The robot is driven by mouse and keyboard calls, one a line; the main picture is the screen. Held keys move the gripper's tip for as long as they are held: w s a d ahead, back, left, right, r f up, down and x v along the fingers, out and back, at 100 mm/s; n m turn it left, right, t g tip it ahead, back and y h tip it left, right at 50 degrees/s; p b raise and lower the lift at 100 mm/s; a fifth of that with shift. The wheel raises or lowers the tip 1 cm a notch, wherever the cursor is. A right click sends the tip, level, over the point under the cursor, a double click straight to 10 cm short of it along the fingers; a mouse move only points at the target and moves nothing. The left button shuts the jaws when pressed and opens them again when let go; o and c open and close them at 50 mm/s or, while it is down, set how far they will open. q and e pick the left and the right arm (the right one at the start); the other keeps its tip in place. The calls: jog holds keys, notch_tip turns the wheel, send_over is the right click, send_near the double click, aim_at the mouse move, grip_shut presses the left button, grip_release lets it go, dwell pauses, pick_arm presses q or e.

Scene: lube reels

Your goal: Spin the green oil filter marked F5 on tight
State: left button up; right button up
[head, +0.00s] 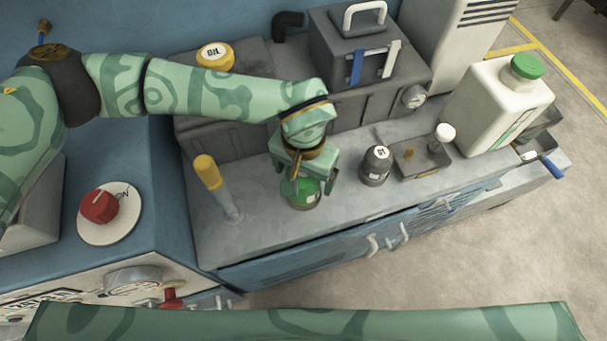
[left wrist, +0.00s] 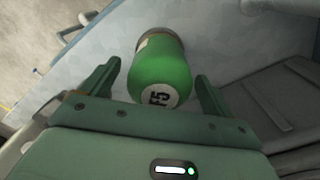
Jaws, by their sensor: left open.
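The green oil filter marked F5 (head: 303,196) stands on the grey bench top in the head view, partly hidden by my gripper. The left wrist view shows the filter (left wrist: 162,72) from close up, with its white F5 label towards the palm. My left gripper (head: 301,184) points down over the filter. In the left wrist view its two fingers (left wrist: 158,80) stand apart, one on each side of the filter. A gap shows between the filter and each finger. The mount under the filter is hidden. My right gripper is not in view.
A yellow-topped dipstick or handle (head: 207,172) stands left of the filter. A dark filter (head: 376,165) and a small grey tray (head: 422,160) are to its right. A white jug with a green cap (head: 497,104) stands farther right. A yellow oil cap (head: 215,56) is behind.

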pick_arm(q)
notch_tip(320, 180, up, 14)
jog(key=p, duration=0.3)
jog(key=shift+r, duration=0.25)
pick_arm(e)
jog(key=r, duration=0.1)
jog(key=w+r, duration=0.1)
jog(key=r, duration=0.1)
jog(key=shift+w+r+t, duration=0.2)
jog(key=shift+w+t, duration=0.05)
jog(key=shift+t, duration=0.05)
